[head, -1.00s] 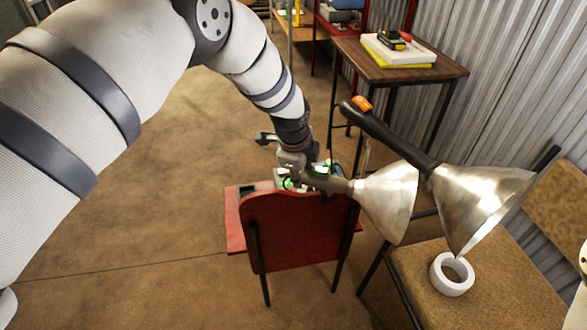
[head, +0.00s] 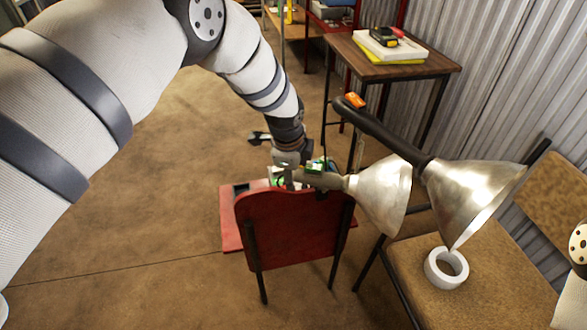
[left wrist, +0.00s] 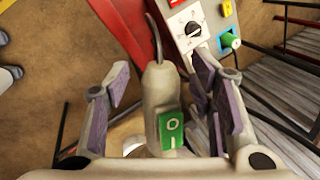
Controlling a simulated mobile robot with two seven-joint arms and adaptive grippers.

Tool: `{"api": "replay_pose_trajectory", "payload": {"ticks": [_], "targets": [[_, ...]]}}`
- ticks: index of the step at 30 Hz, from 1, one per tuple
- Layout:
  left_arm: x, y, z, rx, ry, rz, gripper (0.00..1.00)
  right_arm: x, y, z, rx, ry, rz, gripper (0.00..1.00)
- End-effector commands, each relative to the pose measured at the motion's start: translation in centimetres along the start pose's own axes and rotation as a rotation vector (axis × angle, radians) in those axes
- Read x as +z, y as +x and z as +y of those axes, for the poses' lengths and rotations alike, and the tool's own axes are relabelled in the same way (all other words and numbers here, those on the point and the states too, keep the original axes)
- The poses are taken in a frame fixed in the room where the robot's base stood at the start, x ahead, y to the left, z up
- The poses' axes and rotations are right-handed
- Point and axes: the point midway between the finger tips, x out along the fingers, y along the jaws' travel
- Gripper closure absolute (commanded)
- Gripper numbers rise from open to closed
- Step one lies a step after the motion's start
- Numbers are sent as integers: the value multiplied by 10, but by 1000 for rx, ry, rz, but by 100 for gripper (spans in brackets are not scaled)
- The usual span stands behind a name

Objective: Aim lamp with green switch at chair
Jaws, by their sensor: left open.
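The lamp with the green switch has a metal cone shade (head: 383,196) facing right and a grey handle (head: 322,180). In the left wrist view its green switch (left wrist: 172,130) sits on the pale handle. My left gripper (head: 290,168) is at the handle end; its open fingers (left wrist: 160,88) stand on both sides of the handle, with gaps visible. A tan chair (head: 490,270) stands at the right, and a red chair (head: 290,228) stands below the lamp. My right gripper is out of view.
A second lamp (head: 470,195) with an orange switch (head: 355,101) overlaps the first. A white tape roll (head: 446,268) lies on the tan seat. A box with a dial (left wrist: 192,30) is beyond the handle. A wooden table (head: 395,65) stands behind. The left floor is clear.

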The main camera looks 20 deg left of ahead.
Motion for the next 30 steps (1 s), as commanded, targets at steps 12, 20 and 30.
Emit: {"api": "replay_pose_trajectory", "payload": {"ticks": [12, 20, 30], "targets": [[0, -92, -1, -4, -1, 1, 50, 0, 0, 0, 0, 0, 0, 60], [0, -120, 0, 0, 0, 0, 50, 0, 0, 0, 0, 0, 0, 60], [0, -120, 0, 0, 0, 0, 50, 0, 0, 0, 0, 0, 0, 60]]}}
